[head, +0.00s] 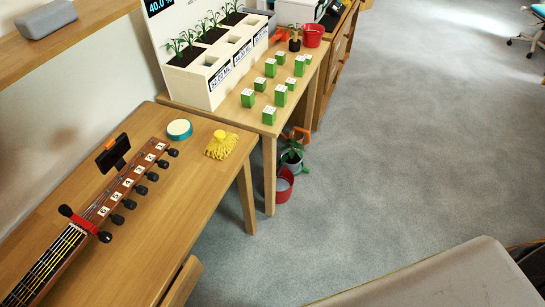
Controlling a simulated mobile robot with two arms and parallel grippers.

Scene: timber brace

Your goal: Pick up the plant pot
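A small plant in a dark pot (295,44) stands on the far wooden table, near its back right, beside a red pot (312,36). A second potted plant (292,158) with green leaves and a pale pot is low beside the far table's leg, near the floor. A red bucket-like pot (284,184) stands on the floor just in front of it. I cannot tell which of these is the task's plant pot. Neither of my grippers shows in this view.
The far table (240,115) holds a white planter (215,75) with seedlings and several green-and-white blocks. The near table (190,205) holds a guitar-like neck (98,207), a yellow mop-like item (221,146) and a teal-rimmed disc (179,129).

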